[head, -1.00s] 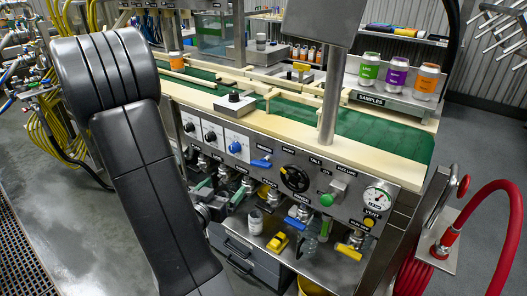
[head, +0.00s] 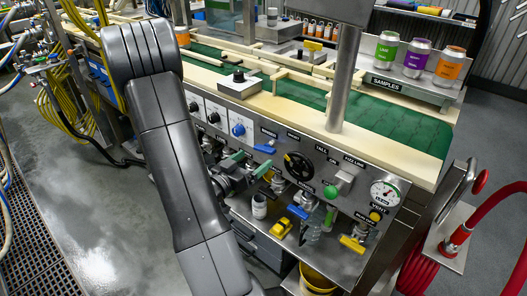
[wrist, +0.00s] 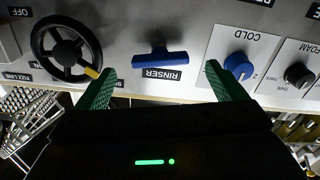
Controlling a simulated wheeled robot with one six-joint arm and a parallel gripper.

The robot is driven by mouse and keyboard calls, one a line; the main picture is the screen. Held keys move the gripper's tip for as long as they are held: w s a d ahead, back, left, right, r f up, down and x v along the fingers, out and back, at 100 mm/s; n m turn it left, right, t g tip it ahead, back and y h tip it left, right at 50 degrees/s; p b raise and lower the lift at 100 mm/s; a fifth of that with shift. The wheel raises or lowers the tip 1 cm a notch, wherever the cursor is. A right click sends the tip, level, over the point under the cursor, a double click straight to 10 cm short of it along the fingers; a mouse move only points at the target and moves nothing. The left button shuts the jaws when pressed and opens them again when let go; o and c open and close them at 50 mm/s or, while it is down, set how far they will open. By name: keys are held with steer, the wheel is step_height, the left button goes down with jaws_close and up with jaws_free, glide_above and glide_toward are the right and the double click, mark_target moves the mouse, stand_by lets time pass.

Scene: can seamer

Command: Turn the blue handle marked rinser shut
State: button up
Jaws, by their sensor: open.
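The blue rinser handle (wrist: 160,60) lies crosswise on the grey panel in the wrist view, which is upside down. Its RINSER label (wrist: 162,75) is beside it. In the head view the blue handle (head: 264,148) shows on the panel's upper part, left of the black handwheel. My gripper (wrist: 160,72) is open and empty, its green fingers spread to either side of the handle in the picture; I see no contact. In the head view my gripper (head: 248,163) is in front of the panel, just below and left of the handle.
A black handwheel (wrist: 66,48) is close to one finger and the blue COLD knob (wrist: 238,67) close to the other. Below the panel are a yellow handle (head: 282,230), another blue handle (head: 298,211) and a small white bottle (head: 259,206). A steel post (head: 343,80) stands above.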

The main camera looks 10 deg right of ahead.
mark_target(263, 152)
steer(key=shift+x, duration=2.9)
steer(key=c, duration=1)
steer(key=shift+f+m+b, duration=0.2)
steer(key=shift+m+b, duration=0.4)
steer(key=shift+b, duration=0.35)
steer(key=shift+r+m+b, duration=0.2)
steer(key=shift+m+b, duration=0.45)
steer(key=shift+m, duration=0.05)
steer(key=o, duration=1)
steer(key=shift+a, duration=0.1)
steer(key=v, duration=1.3)
steer(key=shift+s+a, duration=0.2)
steer(key=shift+a, duration=0.05)
